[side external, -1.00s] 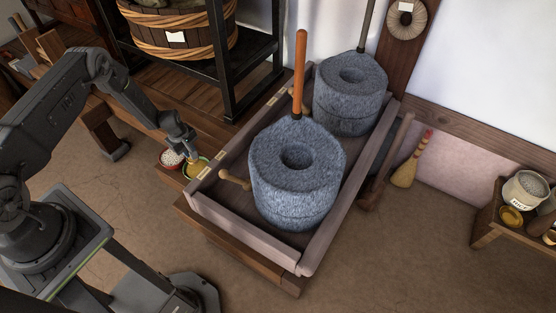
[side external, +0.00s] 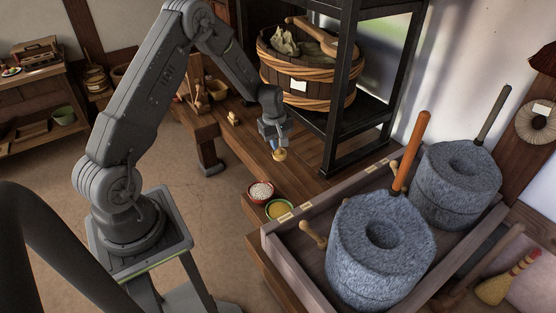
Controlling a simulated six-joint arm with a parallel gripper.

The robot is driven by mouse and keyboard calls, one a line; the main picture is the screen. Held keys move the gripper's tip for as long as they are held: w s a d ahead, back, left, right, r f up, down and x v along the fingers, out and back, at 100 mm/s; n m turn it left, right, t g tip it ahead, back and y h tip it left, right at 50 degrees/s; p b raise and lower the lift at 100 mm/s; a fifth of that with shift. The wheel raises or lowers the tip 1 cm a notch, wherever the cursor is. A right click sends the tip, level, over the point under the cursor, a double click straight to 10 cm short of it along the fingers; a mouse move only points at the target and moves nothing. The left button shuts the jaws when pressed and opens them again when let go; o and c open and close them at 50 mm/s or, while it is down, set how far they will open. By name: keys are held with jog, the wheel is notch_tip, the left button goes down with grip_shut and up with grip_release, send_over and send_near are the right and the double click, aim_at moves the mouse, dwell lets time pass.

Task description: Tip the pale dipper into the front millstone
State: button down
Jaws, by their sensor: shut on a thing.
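The front millstone (side external: 345,262) is a thick grey stone with a round hole in its top and an upright orange handle. It stands in a wooden trough (side external: 276,248), nearer than the second millstone. My gripper (side external: 277,147) is up in the air, left of the millstone and above two small bowls. It is shut on the pale dipper (side external: 280,155), a small yellowish cup hanging below the jaws, apart from the bowls. The dipper looks roughly upright; its contents are too small to tell. The green bowl (side external: 269,212) holds yellow grain and the red bowl (side external: 250,195) holds white grain.
The rear millstone (side external: 455,190) with a dark handle stands behind the front one. A black shelf frame (side external: 336,110) with a hooped tub (side external: 335,92) rises behind my gripper. The air between dipper and front millstone looks open.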

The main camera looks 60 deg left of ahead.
notch_tip(320, 180, up, 4)
jog(key=shift+f, duration=0.15)
jog(key=w+d, duration=0.6)
jog(key=d, duration=0.4)
jog(key=w+d, duration=0.6)
jog(key=d, duration=0.4)
jog(key=d+g, duration=0.1)
jog(key=d, duration=1.9)
jog(key=shift+s+a+f+t+h, duration=0.55)
jog(key=shift+f+t+h, duration=0.15)
jog(key=shift+f+h, duration=0.7)
jog(key=shift+s+a+f+t+h, duration=0.4)
jog(key=shift+a+f+t+h, duration=0.25)
jog(key=shift+f+h, duration=0.75)
jog(key=shift+s+a+f+t+h, duration=0.5)
jog(key=shift+f+t+h, duration=0.45)
jog(key=shift+f, duration=0.75)
jog(key=shift+s+a+f+t+h, duration=0.1)
jog(key=shift+a+f+t+h, duration=0.1)
jog(key=shift+h, duration=0.35)
jog(key=shift+s+a+f+t+h, duration=0.1)
jog(key=shift+a+h, duration=0.05)
jog(key=shift+h, duration=0.35)
